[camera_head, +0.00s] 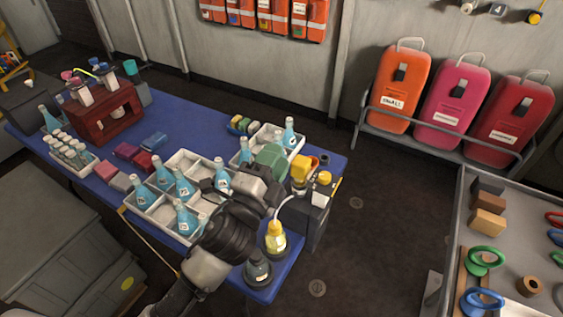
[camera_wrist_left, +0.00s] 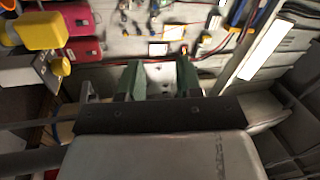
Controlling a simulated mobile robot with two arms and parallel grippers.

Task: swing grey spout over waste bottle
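A dark box-shaped device (camera_head: 314,217) stands at the blue table's right end with yellow parts (camera_head: 300,170) on top; yellow parts also show at the left of the left wrist view (camera_wrist_left: 38,30). A thin pale curved spout (camera_head: 284,206) runs from the device down toward a yellow bottle (camera_head: 275,241). A dark grey bottle (camera_head: 257,271) stands in front of it; I cannot tell which bottle is for waste. My left gripper (camera_head: 271,155), with green fingers, is left of the device, apart from it. In the left wrist view its fingers (camera_wrist_left: 159,80) are apart with nothing between them. My right gripper is not seen.
White trays (camera_head: 152,213) of blue bottles stand on the blue table (camera_head: 190,115); a dark red rack (camera_head: 103,113) is farther left. Orange, pink and red cases (camera_head: 456,98) lean at the wall. A grey bench (camera_head: 515,260) with tools is right. Floor between is clear.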

